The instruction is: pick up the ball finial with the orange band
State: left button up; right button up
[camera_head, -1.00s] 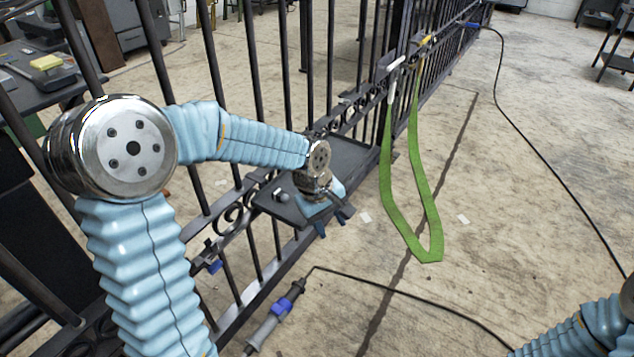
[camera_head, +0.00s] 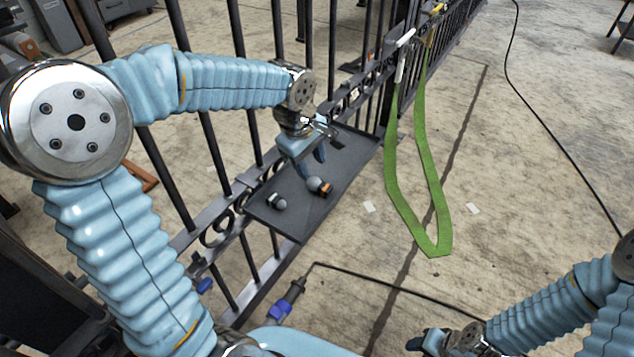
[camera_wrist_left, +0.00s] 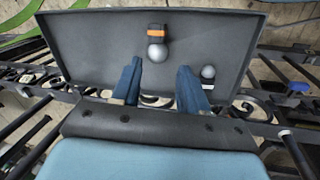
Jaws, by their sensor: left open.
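The ball finial with the orange band (camera_head: 319,187) lies on a dark tray (camera_head: 297,222) fixed to the gate. It has a grey ball and a dark body with the band around it. In the left wrist view the finial (camera_wrist_left: 157,44) lies just beyond the fingertips, about in line with the gap, ball end towards me. My left gripper (camera_head: 312,166) points down over the tray, open and empty; its two blue fingers (camera_wrist_left: 159,68) stand apart. A second ball finial (camera_head: 277,202), with no orange showing, lies to the left; in the wrist view it (camera_wrist_left: 208,74) is right of the right finger. My right gripper (camera_head: 428,341) is low in the head view, its jaws unclear.
The black iron gate (camera_head: 275,100) stands along the tray's back side. A green strap loop (camera_head: 427,185) hangs to the right of the tray. A cable (camera_head: 400,291) with a blue-banded tool (camera_head: 280,311) runs below. Open concrete floor lies to the right.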

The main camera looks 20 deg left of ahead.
aim_at(314, 180)
pick_arm(q)
jog(key=x, duration=0.3)
jog(key=shift+w+f, duration=0.1)
jog(key=shift+f, duration=0.15)
jog(key=x, duration=0.3)
jog(key=a+x, duration=0.1)
jog(key=x, duration=0.1)
jog(key=shift+w, duration=0.25)
jog(key=shift+c, duration=0.2)
jog(key=c, duration=0.7)
grip_shut()
jog(key=shift+r, duration=0.1)
